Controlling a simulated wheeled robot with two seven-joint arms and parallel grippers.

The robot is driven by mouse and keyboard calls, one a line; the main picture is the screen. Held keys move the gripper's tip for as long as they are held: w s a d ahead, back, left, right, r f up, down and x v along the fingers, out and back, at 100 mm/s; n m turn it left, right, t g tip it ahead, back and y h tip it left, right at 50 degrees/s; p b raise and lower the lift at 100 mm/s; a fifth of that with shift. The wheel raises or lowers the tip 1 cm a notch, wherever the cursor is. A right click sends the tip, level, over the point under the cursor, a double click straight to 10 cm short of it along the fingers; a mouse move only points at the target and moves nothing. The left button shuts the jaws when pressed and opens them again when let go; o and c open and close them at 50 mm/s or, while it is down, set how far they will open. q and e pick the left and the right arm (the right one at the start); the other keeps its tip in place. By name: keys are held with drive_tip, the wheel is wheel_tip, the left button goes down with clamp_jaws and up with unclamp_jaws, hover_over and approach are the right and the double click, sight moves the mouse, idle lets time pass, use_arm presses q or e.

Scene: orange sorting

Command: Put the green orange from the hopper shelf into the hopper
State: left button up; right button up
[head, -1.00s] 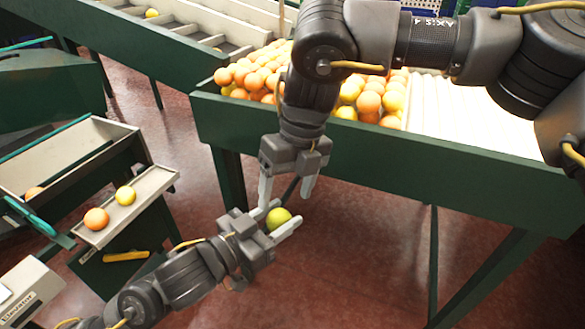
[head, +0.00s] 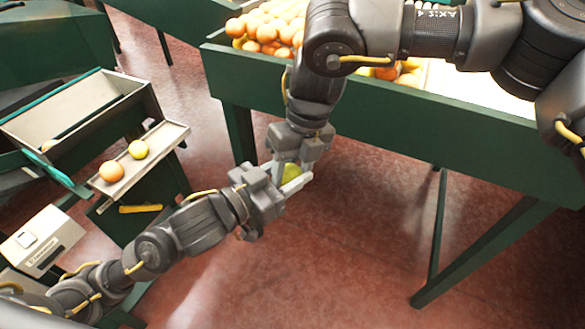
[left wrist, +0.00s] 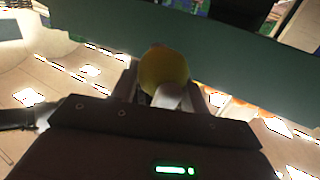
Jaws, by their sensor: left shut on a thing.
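My left gripper (head: 283,183) is shut on a yellow-green orange (head: 291,172), held above the floor in front of the long green table. In the left wrist view, the orange (left wrist: 163,70) sits at the fingertips. My right gripper (head: 293,163) points down over the same orange, its fingers close around it; whether they grip it is hidden.
The long green table (head: 400,125) carries a heap of oranges (head: 265,30) at the back. A grey-white box (head: 42,240) stands at the lower left. A yellow handle (head: 141,209) sits below the shelf. The red floor between is clear.

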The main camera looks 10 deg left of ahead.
drive_tip(key=c, duration=0.4)
use_arm(q)
drive_tip(key=o, duration=1.1)
use_arm(e)
drive_tip(key=shift+c, duration=0.4)
